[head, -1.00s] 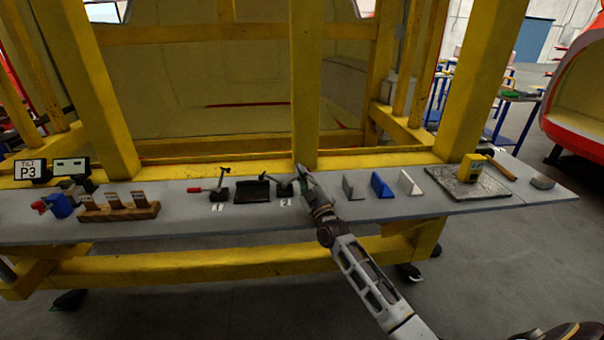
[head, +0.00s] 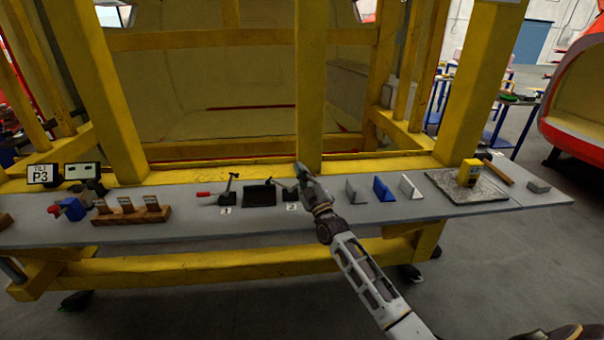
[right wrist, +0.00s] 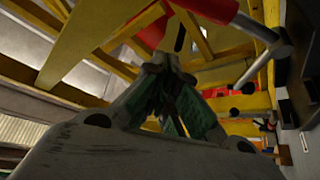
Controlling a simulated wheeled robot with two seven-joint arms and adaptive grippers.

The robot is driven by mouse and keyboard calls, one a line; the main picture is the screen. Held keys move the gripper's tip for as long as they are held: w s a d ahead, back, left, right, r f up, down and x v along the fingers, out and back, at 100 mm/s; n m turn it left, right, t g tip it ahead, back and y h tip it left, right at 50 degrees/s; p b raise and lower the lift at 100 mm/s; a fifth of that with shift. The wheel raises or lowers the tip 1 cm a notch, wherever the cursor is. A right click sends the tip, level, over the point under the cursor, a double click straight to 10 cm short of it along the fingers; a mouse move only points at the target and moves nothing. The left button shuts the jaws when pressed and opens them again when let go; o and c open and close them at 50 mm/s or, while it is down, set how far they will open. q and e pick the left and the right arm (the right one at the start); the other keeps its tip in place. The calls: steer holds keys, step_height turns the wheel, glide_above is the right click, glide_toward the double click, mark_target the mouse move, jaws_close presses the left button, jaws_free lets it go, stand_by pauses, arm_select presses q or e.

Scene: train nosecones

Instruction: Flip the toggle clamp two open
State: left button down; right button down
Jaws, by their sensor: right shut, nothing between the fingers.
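Toggle clamp two (head: 288,188) stands on the grey bench behind the label "2", its dark body partly hidden by my right gripper. My right gripper (head: 300,170) is at the clamp's right side, shut and empty, its tip over the clamp. In the right wrist view the green-padded fingers (right wrist: 178,95) come together, and a red handle (right wrist: 208,8) on a metal lever (right wrist: 262,35) lies just beyond and above the tips. I cannot tell whether they touch. Toggle clamp one (head: 228,188), with a red handle lying to the left, stands behind label "1". My left gripper is out of view.
A black tray (head: 259,195) sits between the clamps. Grey, blue and white wedge-shaped parts (head: 383,188) stand to the right of my gripper. A yellow post (head: 309,90) rises just behind it. A wooden block (head: 130,215) stands on the left.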

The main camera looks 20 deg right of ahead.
steer(key=shift+v, duration=4.9)
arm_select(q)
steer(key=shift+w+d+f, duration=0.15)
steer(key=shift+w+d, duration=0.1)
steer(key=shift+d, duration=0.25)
arm_select(e)
steer(key=shift+a+f, duration=0.15)
steer(key=shift+f, duration=0.1)
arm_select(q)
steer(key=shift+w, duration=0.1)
